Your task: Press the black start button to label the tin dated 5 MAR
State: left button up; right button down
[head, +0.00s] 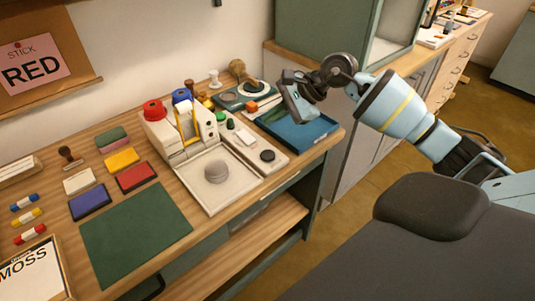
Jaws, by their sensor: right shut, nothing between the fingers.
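A white labelling machine (188,135) with a yellow frame stands toward the back of the wooden table. A grey round tin (217,172) sits on its pale front plate; no date can be read on it. A black round button (267,156) is at the near end of the white panel to the right of the machine. My right gripper (304,118) is shut and empty, above the blue tray, behind and to the right of the button and apart from it. My left gripper is out of view.
A blue tray (318,134) lies at the table's right end. A red roll (154,110) and blue roll (181,96) top the machine. Coloured pads and a green mat (135,234) lie left. A "STICK RED" sign (32,65) hangs on the wall.

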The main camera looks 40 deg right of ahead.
jog(key=b, duration=0.4)
send_over(272, 154)
notch_tip(272, 154, down, 8)
jog(key=shift+s+f, duration=0.1)
jog(key=shift+f, duration=0.3)
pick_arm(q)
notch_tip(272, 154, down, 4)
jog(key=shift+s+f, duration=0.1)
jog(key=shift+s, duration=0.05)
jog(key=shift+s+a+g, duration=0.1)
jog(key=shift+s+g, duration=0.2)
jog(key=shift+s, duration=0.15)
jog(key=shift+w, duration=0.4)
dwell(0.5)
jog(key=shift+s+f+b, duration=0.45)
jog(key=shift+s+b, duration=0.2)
pick_arm(e)
jog(key=shift+f, duration=0.4)
